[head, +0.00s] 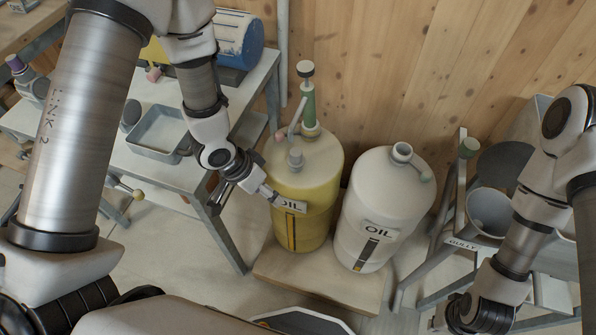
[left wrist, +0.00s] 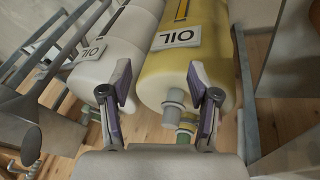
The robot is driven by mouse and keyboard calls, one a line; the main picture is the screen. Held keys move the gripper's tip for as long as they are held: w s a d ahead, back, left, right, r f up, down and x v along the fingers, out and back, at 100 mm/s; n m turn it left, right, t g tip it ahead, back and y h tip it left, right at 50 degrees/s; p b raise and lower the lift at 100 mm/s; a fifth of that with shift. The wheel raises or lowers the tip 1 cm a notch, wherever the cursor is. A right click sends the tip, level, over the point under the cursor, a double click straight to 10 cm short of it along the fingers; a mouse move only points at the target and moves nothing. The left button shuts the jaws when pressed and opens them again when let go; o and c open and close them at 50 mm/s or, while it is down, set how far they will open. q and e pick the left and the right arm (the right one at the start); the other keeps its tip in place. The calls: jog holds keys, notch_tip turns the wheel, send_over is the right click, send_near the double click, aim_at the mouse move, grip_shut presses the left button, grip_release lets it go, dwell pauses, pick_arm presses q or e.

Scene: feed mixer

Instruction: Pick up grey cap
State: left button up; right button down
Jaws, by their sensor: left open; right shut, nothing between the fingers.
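A grey cap (head: 295,157) sits on the top of the yellow oil drum (head: 318,175). My left gripper (head: 273,196) is in front of this drum, close to its OIL label, below and left of the cap. In the left wrist view the open left gripper (left wrist: 158,82) has its two fingers spread, with the grey cap (left wrist: 174,98) between them in the picture; nothing is held, and I see no contact. My right gripper (head: 446,316) is low at the right, shut and empty, with its fingertips hard to make out.
A white oil drum (head: 370,225) stands right of the yellow one on a wooden board (head: 325,284). A green pump handle (head: 309,105) rises behind the cap. A table with a grey tray (head: 160,133) is at left; a metal stand with a funnel (head: 489,211) is at right.

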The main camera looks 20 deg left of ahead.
aim_at(295, 152)
pick_arm(q)
jog(key=w+r+m+t+b, duration=0.3)
jog(key=w+r+b, duration=0.25)
jog(key=w, duration=0.35)
jog(key=x, duration=0.2)
jog(key=b+x, duration=0.1)
jog(key=x, duration=0.1)
jog(key=d+b+x, duration=0.1)
jog(key=x, duration=0.1)
jog(key=shift+w+d+r, duration=0.15)
jog(key=shift+w+d, duration=0.05)
jog(key=shift+w, duration=0.2)
jog(key=shift+r, duration=0.1)
jog(key=shift+c, duration=1)
grip_shut()
pick_arm(e)
notch_tip(295, 152, down, 9)
